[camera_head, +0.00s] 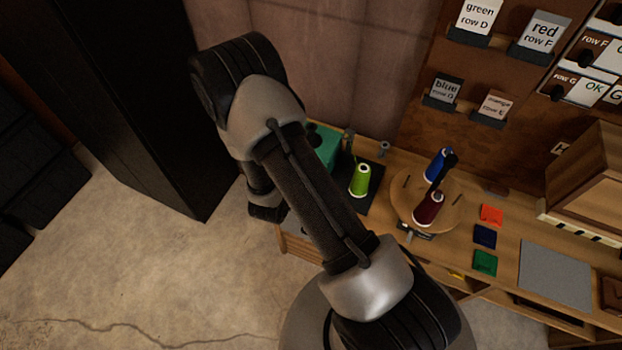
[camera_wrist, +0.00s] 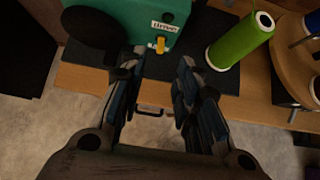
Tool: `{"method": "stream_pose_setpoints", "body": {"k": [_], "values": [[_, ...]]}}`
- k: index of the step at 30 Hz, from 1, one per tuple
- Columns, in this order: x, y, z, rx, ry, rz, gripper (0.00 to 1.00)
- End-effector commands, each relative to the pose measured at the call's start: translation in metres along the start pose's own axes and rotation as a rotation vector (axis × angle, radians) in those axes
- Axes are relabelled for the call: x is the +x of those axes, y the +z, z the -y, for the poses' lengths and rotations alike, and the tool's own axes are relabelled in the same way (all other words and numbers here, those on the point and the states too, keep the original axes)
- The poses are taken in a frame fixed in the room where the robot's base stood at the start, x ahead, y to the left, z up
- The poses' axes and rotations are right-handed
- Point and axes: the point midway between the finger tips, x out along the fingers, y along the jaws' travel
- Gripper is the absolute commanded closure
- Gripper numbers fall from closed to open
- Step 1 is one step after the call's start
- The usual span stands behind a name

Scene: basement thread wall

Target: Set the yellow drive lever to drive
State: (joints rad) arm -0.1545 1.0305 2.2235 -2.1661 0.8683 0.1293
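The yellow drive lever (camera_wrist: 160,44) is a small tab on the face of a teal machine box (camera_wrist: 115,18), just under a white label (camera_wrist: 164,27) whose print is hard to read. My gripper (camera_wrist: 161,62) is open, its two dark fingers apart. In the wrist view the lever shows just beyond the fingertips, between them and nearer the left one. No contact is visible. In the head view, the teal box (camera_head: 326,146) is partly covered by my arm; the lever and my fingers are hidden there.
A black disc (camera_wrist: 92,27) is on the box's left. A green thread spool (camera_wrist: 240,42) stands close on the right, on a dark mat (camera_head: 376,196). A round wooden stand (camera_head: 405,207) with blue and dark red spools is farther right. A dark cabinet (camera_head: 130,100) stands left.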

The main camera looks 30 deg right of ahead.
Motion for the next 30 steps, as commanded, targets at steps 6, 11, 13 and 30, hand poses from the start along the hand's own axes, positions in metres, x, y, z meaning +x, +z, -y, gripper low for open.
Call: {"method": "stream_pose_setpoints", "body": {"k": [6,11,13,30], "values": [[-0.026,0.0,0.0,0.0,0.0,0.0,0.7],[-0.03,0.0,0.0,0.0,-0.001,0.0,0.7],[-0.03,0.0,0.001,0.0,-0.001,0.0,0.7],[-0.041,0.031,0.003,0.114,-0.034,0.043,0.7]]}}
